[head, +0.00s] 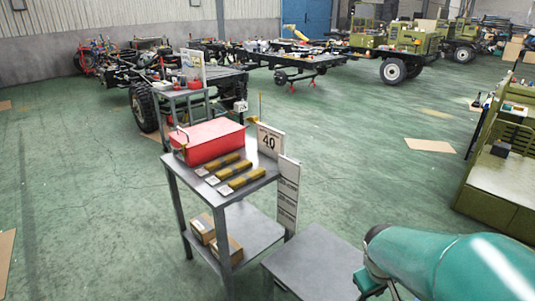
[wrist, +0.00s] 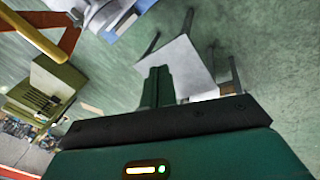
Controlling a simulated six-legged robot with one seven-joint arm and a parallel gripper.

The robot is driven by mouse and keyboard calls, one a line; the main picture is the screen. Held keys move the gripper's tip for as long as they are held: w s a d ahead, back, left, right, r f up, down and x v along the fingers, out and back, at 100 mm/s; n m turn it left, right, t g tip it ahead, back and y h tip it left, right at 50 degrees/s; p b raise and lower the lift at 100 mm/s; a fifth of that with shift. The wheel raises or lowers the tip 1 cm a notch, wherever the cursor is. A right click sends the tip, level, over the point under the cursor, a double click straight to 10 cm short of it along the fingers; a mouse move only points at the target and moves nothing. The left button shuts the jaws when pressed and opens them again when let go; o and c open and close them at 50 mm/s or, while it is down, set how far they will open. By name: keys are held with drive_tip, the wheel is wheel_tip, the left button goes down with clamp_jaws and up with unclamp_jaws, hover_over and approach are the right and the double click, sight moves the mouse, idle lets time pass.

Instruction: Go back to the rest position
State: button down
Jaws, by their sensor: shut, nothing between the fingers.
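My gripper (wrist: 158,74) shows in the wrist view with its two green fingers together and nothing between them. It points towards a pale grey tabletop (wrist: 188,62), and I cannot tell the height between them. A low grey table (head: 318,262) stands just left of the arm there.
A grey cart (head: 172,183) carries a red toolbox (head: 212,142), several yellow-and-black bars and a sign marked 40 (head: 270,140). Cardboard boxes (head: 228,249) sit on its lower shelf. A green vehicle body (head: 500,185) stands at right. Green floor between is mostly clear.

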drive_tip(key=s+a+r+m+t+y, duration=0.1)
drive_tip(key=s+a+r, duration=0.2)
drive_tip(key=a+r, duration=0.3)
drive_tip(key=s+a+r+m+t+y, duration=0.1)
drive_tip(key=s+a+r+t, duration=0.1)
drive_tip(key=s+a+r, duration=0.2)
drive_tip(key=a+r, duration=0.3)
drive_tip(key=a, duration=0.1)
drive_tip(key=shift+s+r+m+y, duration=0.2)
drive_tip(key=shift+r+m+y, duration=0.1)
drive_tip(key=shift+y, duration=0.1)
drive_tip(key=shift+d, duration=0.25)
